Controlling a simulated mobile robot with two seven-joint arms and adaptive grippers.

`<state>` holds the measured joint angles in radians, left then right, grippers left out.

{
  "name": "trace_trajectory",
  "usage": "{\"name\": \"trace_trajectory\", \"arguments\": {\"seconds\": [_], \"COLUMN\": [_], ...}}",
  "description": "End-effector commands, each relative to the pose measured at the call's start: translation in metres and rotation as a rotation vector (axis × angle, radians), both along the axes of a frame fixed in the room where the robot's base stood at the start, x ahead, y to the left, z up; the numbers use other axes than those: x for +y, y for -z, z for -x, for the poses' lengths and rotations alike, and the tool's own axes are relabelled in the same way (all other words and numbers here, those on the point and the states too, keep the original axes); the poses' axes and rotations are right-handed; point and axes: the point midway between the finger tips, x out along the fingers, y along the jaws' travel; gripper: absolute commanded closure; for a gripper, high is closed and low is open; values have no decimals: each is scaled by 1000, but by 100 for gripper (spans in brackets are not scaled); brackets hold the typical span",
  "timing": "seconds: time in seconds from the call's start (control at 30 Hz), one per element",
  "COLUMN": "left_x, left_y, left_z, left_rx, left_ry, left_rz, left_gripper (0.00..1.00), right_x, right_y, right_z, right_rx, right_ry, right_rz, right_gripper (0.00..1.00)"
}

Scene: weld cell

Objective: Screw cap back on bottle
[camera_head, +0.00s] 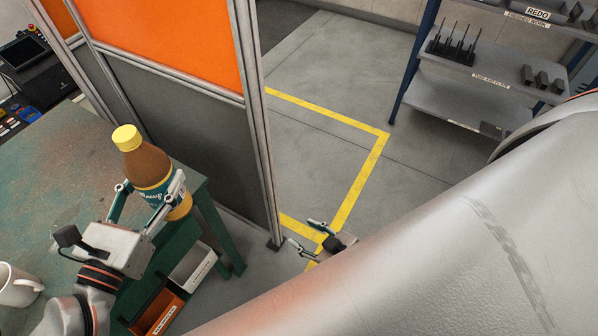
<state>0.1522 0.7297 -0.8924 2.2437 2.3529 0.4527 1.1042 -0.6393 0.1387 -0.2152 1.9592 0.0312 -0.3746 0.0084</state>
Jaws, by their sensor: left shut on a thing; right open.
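A brown bottle (148,167) with a teal label is in my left gripper (148,197). Its fingers are shut around the bottle's lower body. The bottle tilts a little to the left, and its lower part is partly hidden by the fingers. A yellow cap (126,138) sits on the bottle's top; I cannot tell whether it is screwed tight. My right gripper (304,236) is open and empty, to the right of the bottle and apart from it, seen over the floor. Much of the right side is covered by my own arm.
Bins (192,264) sit below the table's right side. An orange and grey partition (190,130) stands behind. A shelf rack (470,95) stands back right.

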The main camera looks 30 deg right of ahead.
Motion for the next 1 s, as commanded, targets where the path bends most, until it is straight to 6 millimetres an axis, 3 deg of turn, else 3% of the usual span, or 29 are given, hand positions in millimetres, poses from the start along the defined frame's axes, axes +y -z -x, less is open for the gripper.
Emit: {"name": "trace_trajectory", "arguments": {"seconds": [0.37, 0.53, 0.67, 0.9, 1.0], "left_x": [0, 16, 54, 143, 167], "left_y": [-3, -1, 3, 9, 10], "left_z": [0, -3, -8, -3, 2], "left_rx": [-5, -2, 2, 3, 0], "left_ry": [0, -80, -247, -572, -654], "left_rz": [2, 8, 13, 9, 4], "left_gripper": [100, 100, 100, 100, 100], "right_x": [-2, -2, -2, -1, -1], "right_y": [0, 0, 0, 0, 0], "right_z": [3, 3, 3, 3, 3], "right_rx": [-1, -1, -1, -1, -1], "right_ry": [1, 1, 1, 1, 1], "right_rz": [3, 3, 3, 2, 2], "right_gripper": [56, 56, 56, 56, 56]}}
